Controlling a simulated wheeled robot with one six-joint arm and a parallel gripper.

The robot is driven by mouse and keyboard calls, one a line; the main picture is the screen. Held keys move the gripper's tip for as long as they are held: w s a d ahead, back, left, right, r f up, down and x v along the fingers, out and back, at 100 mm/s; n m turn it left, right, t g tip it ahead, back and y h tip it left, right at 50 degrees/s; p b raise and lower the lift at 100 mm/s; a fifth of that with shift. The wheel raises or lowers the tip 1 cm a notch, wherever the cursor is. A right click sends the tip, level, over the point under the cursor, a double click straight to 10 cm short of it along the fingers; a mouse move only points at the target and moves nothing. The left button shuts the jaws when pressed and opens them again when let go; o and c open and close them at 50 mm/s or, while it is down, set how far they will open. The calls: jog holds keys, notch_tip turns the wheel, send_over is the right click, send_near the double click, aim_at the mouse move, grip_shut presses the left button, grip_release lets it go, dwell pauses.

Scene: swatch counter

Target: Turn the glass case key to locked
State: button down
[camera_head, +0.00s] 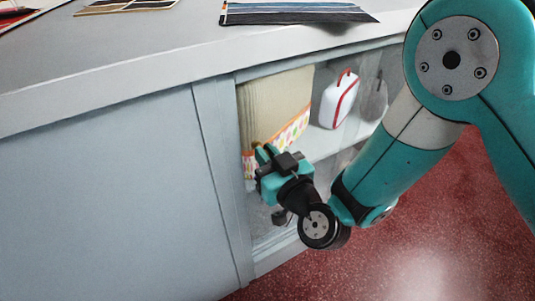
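The glass case (213,115) is the grey-framed cabinet front under the counter, with a clear pane to the right of its upright post. My gripper (264,154) is in front of the pane, close to the post, and points toward the case. Its fingertips are small and partly turned away, so whether they are open, shut or touching anything is unclear. I cannot make out a key or its lock; my gripper and wrist cover part of the pane. A small dark shape (280,217) shows below my gripper, but I cannot tell what it is.
Behind the pane are a beige item with a dotted border (272,105), a white case with red trim (338,98) and a grey rounded item (374,98). Striped cloth swatches (295,13) lie on the countertop (150,50). The red speckled floor (420,225) is clear.

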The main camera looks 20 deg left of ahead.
jog(key=shift+m, duration=0.3)
jog(key=m, duration=0.4)
jog(key=shift+d, duration=0.1)
jog(key=m+b, duration=0.1)
jog(key=m, duration=0.3)
jog(key=shift+f+m, duration=0.15)
jog(key=shift+m, duration=0.15)
jog(key=shift+w+d+f+m+b, duration=0.1)
jog(key=shift+m+b, duration=0.35)
jog(key=shift+m, duration=1.65)
jog(key=shift+w+f+m+b, duration=0.1)
jog(key=shift+m+b, duration=0.3)
jog(key=shift+m, duration=1.7)
jog(key=shift+s+m, duration=0.1)
jog(key=shift+m, duration=0.2)
jog(key=c, duration=1.3)
grip_release()
jog(key=shift+r, duration=0.1)
